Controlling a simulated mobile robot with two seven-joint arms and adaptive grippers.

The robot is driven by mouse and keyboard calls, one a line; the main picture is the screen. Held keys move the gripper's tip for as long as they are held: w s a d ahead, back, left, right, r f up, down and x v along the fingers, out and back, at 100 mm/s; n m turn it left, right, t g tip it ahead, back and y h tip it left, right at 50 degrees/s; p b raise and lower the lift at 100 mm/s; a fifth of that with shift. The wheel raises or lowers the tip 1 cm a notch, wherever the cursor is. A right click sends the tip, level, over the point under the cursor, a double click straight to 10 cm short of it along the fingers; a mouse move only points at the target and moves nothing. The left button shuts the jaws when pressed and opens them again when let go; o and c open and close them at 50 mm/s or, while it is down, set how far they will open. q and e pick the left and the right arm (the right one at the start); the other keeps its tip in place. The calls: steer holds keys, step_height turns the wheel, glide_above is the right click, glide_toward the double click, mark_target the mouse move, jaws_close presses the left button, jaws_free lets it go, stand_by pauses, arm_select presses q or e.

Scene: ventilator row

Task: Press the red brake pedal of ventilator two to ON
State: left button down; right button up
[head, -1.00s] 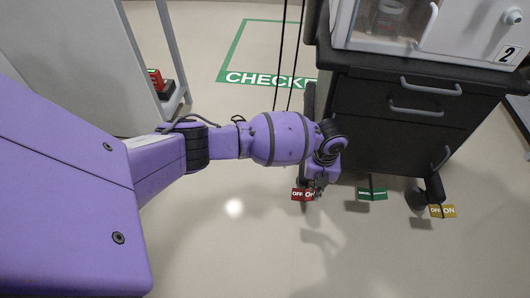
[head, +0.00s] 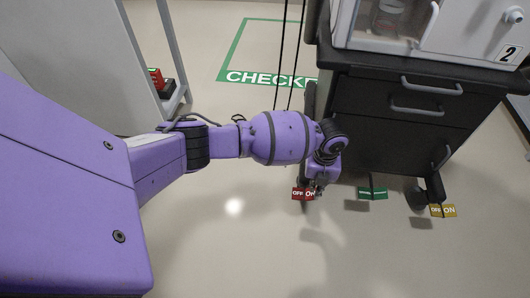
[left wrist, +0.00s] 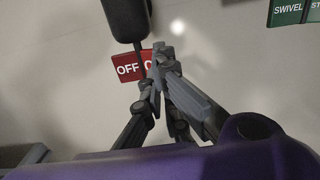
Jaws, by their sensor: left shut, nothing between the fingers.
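Ventilator two (head: 400,115) is a dark wheeled cart with a white top marked 2. Its red pedal (head: 299,194), labelled OFF and ON, sits low at the cart's front left caster. In the left wrist view the red pedal (left wrist: 126,69) shows its OFF half, and my fingers cover most of the ON half. My left gripper (head: 318,190) is shut and empty, at the ON side of the pedal. Its fingertips also show in the left wrist view (left wrist: 161,55). I cannot tell whether they touch the pedal or whether it is tilted. My right gripper is not in view.
A green pedal (head: 372,193) and a yellow OFF/ON pedal (head: 442,211) lie to the right along the cart's base. A green CHECKED floor marking (head: 265,78) is behind my arm. The floor in front is clear. Another cart stands at the left.

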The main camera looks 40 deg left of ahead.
arm_select(q)
steer(key=shift+w, duration=0.15)
steer(key=shift+f+b, duration=0.4)
steer(key=shift+f, duration=1.35)
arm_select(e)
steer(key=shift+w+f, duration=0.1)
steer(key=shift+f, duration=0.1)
arm_select(q)
steer(key=shift+r, duration=0.1)
step_height(320, 180, up, 3)
steer(key=p, duration=0.3)
step_height(320, 180, up, 4)
steer(key=p, duration=0.3)
steer(key=shift+r+p, duration=0.1)
steer(key=shift+p, duration=0.2)
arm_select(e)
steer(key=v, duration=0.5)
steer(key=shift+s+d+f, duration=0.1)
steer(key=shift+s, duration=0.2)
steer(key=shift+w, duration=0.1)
